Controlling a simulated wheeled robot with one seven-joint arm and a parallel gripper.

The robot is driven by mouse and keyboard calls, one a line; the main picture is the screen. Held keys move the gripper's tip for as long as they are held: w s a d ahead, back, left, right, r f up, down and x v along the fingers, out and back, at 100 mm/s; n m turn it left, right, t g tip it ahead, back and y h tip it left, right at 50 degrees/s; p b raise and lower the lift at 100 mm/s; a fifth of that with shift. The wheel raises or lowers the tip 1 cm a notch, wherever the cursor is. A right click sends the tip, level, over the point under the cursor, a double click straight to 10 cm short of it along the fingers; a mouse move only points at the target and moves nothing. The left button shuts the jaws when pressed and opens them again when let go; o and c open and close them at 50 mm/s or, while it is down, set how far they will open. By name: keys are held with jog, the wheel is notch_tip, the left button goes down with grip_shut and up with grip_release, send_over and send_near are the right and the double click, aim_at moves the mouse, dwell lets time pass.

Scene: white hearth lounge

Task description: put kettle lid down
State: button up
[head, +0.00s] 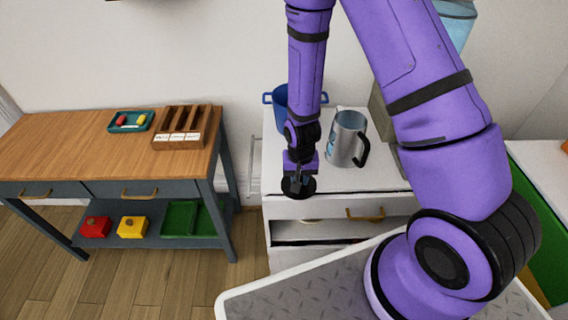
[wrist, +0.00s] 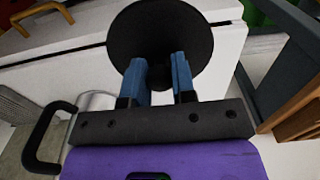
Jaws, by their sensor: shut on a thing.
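My gripper (head: 298,177) is shut on the kettle lid (head: 306,188), a dark round disc, near the front edge of the white cabinet top. In the wrist view the lid (wrist: 160,32) shows as a black disc beyond the two blue fingers of my gripper (wrist: 160,75). I cannot tell whether the lid touches the cabinet top. The kettle (head: 346,138) is a silver jug with a black handle. It stands upright on the cabinet to the right of my gripper, and its top looks open. Its black handle also shows in the wrist view (wrist: 40,137).
The white cabinet (head: 375,178) has a drawer with a brass handle (head: 365,214). A blue pot (head: 280,97) stands behind my gripper. A grey box (head: 381,110) is behind the kettle. A wooden table (head: 60,145) with a teal tray (head: 131,121) and a wooden rack (head: 180,140) stands left, beyond a gap.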

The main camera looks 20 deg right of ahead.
jog(key=w, duration=0.7)
jog(key=w+f, duration=0.1)
jog(key=w, duration=0.2)
jog(key=shift+w+d, duration=0.25)
jog(key=shift+d, duration=0.05)
jog(key=shift+w+f, duration=0.2)
jog(key=shift+f, duration=1.55)
jog(key=shift+f, duration=0.1)
jog(key=o, duration=0.9)
